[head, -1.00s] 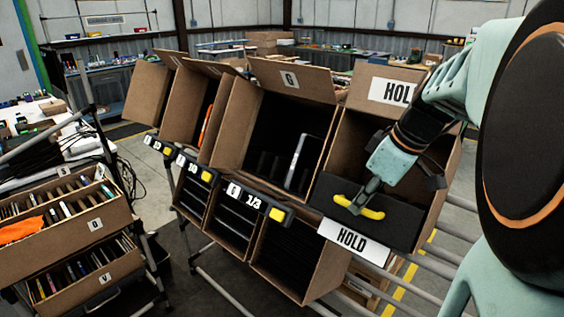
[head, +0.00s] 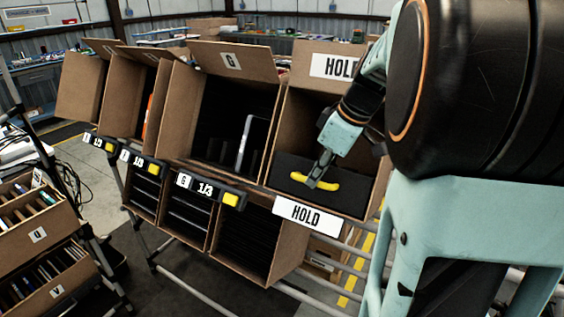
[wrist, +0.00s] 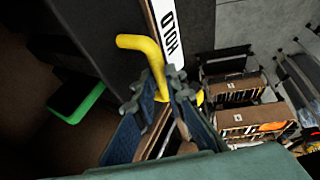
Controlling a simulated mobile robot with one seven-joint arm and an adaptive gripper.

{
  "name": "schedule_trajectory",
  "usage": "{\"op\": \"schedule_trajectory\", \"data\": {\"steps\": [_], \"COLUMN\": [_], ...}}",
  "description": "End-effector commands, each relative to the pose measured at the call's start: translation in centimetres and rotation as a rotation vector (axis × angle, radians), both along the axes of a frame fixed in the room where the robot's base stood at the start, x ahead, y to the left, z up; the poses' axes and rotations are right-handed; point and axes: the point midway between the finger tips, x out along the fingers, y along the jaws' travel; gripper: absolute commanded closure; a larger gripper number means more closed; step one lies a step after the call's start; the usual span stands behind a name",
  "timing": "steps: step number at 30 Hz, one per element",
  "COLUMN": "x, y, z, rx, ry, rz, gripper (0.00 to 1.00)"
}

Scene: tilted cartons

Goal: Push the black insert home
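The black insert (head: 345,200) is a dark panel with a bent yellow handle (head: 331,184) on its face. It sits at the mouth of the carton marked HOLD (head: 307,120), above the white HOLD label (head: 310,216). How far its back reaches inside is hidden. My gripper (head: 313,184) is at the middle of the handle. In the wrist view, my gripper's two fingers (wrist: 158,88) close around the yellow handle (wrist: 140,43), one on each side. The insert's dark face (wrist: 95,35) fills the upper left there.
An open carton marked G (head: 233,62), with dark panels inside, stands left of the HOLD carton. Small displays with yellow buttons (head: 209,189) line the rack front. Rack rails (head: 210,278) lie below. Cartons of thin items (head: 35,225) stand at far left. A green-edged object (wrist: 76,104) shows in the wrist view.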

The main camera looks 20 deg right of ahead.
Motion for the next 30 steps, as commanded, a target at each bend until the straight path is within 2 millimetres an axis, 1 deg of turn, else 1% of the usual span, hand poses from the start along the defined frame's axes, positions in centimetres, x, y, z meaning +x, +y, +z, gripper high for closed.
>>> {"op": "schedule_trajectory", "data": {"steps": [1, 4, 5, 12, 16, 20, 27, 30], "x": [0.1, 0.0, 0.0, 0.0, -0.2, -1.0, -2.8, -3.4], "y": [-0.2, -0.2, -0.2, -0.1, -0.3, -0.7, -1.6, -1.9], "z": [-0.1, -0.1, -0.1, 0.0, 0.7, 2.7, 7.5, 9.0], "rx": [-0.003, -0.003, -0.003, -0.002, -0.003, -0.006, -0.006, -0.004], "ry": [-0.002, -0.001, -0.001, -0.001, -0.003, -0.005, -0.005, -0.004], "rz": [-0.004, -0.003, -0.003, -0.002, -0.003, -0.003, -0.003, -0.002], "gripper": [0.83, 0.72, 0.71, 0.71, 0.71, 0.71, 0.71, 0.71]}}
